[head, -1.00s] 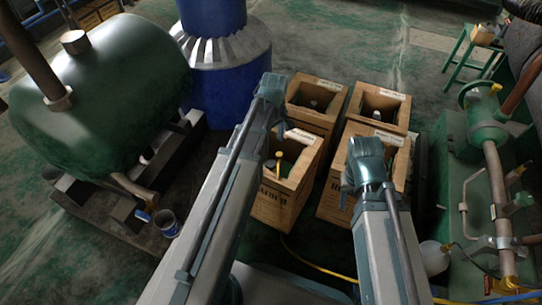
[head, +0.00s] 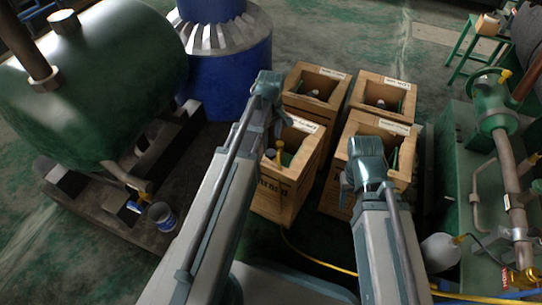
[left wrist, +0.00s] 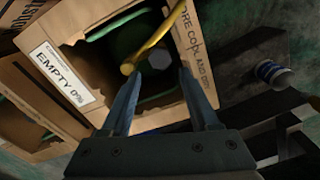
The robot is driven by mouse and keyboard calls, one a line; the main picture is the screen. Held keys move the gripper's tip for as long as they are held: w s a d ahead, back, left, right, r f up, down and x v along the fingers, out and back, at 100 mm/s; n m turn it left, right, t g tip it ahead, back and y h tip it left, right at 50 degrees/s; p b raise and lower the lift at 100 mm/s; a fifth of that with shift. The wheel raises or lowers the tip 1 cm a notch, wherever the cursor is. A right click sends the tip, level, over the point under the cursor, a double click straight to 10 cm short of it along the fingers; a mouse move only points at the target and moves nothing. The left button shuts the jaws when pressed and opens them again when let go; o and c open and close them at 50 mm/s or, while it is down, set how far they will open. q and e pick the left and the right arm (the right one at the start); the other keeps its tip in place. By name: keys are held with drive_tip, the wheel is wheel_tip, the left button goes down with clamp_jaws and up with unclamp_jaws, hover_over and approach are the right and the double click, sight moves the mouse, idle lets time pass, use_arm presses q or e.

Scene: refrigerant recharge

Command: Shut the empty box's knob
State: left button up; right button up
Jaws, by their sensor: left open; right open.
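The box labelled "EMPTY 0%" (left wrist: 62,76) fills the left wrist view. It is an open wooden box with a dark, partly shadowed inside. A grey knob-like piece (left wrist: 159,58) shows inside, beside the end of a yellow hose (left wrist: 128,69). My left gripper (left wrist: 160,84) is open and empty, its fingers pointing towards the box opening on either side of the knob in the picture. I cannot tell the depth between them. In the head view the left gripper (head: 270,92) is over the front-left box (head: 283,190). My right gripper (head: 366,160) is above the front-right box, its fingers hidden.
Two more open wooden boxes (head: 327,73) (head: 400,87) stand behind. A green tank (head: 95,85) and a blue cylinder (head: 225,70) are at the left. Green machinery with pipes (head: 490,180) is close at the right. A yellow hose (head: 310,262) runs along the floor.

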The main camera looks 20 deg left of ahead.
sight(271, 153)
use_arm(q)
wheel_tip(271, 153, down, 7)
drive_tip(key=b, duration=0.6)
drive_tip(key=shift+f, duration=0.1)
clamp_jaws()
